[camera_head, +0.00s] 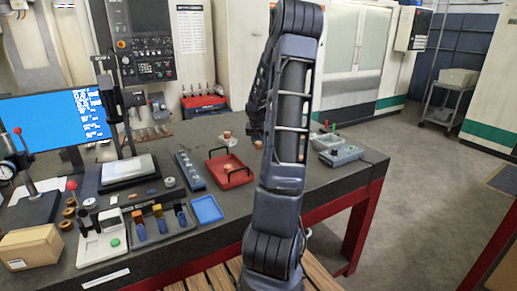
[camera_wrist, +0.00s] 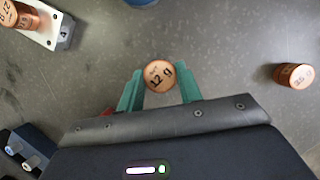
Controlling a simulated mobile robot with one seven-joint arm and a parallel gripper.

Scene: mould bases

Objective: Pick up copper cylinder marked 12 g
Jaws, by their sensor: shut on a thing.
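The copper cylinder marked 12 g (camera_wrist: 159,77) sits between the two teal fingers of my gripper (camera_wrist: 160,84) in the wrist view, its marked top face towards the camera. The fingers are shut on it from both sides. The wrist view does not clearly show whether it touches the table.
Another copper cylinder (camera_wrist: 293,76) stands on the grey table at right in the wrist view. A further one (camera_wrist: 16,14) is on a white-topped block (camera_wrist: 42,25) at upper left.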

